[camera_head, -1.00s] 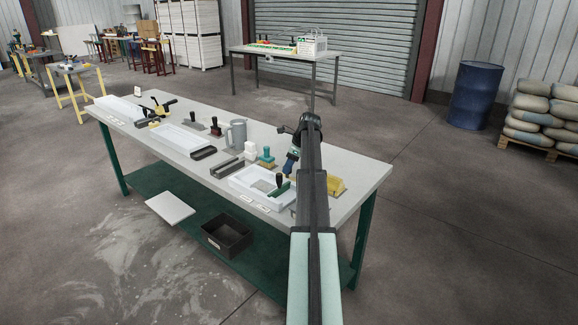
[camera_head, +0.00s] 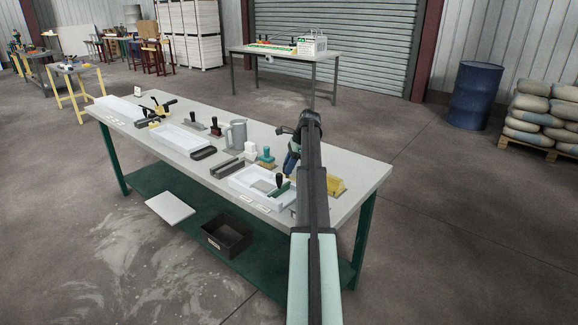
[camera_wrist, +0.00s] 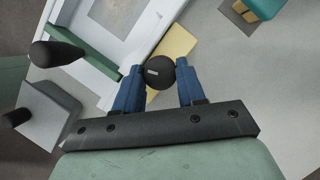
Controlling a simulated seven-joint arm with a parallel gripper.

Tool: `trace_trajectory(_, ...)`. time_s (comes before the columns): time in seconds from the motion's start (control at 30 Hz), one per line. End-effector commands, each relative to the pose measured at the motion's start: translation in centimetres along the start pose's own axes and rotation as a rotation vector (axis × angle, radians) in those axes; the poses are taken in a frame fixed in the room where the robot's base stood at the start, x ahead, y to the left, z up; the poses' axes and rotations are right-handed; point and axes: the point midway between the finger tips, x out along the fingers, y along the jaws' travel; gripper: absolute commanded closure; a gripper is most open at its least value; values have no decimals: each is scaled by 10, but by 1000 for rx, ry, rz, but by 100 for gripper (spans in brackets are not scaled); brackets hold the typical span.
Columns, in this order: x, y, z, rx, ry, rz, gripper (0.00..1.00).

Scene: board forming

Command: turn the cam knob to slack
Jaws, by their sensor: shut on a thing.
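The cam knob (camera_wrist: 159,72) is a dark round knob with a small pale mark on its face, seen between my blue fingertips in the wrist view. My gripper (camera_wrist: 160,76) is shut on the knob, one finger on each side. A yellow part (camera_wrist: 174,43) shows just beyond the knob, beside the white tray frame (camera_wrist: 155,22). In the head view my gripper (camera_head: 291,160) reaches down at the right end of the bench, behind the white tray (camera_head: 240,181). My arm hides the knob there.
A green bar (camera_wrist: 82,50) and black-handled tools (camera_wrist: 55,54) lie left of my gripper in the wrist view. A teal block (camera_head: 266,158), a grey jug (camera_head: 237,132) and a yellow block (camera_head: 337,186) stand on the bench (camera_head: 365,172). Bare bench top lies at the right end.

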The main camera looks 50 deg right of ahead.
Motion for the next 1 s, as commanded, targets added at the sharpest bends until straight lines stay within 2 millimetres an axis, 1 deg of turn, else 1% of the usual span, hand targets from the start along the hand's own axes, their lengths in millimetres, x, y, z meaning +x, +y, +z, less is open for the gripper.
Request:
trace_trajectory(0.03, 0, -3, 0, -42, 0, 18, 91)
trace_trajectory(0.6, 0, -5, 1, -521, 1, 218, 91)
trace_trajectory(0.8, 1, -6, 2, -643, 1, 268, 91)
trace_trajectory(1.0, 2, -6, 2, -723, 4, 293, 91)
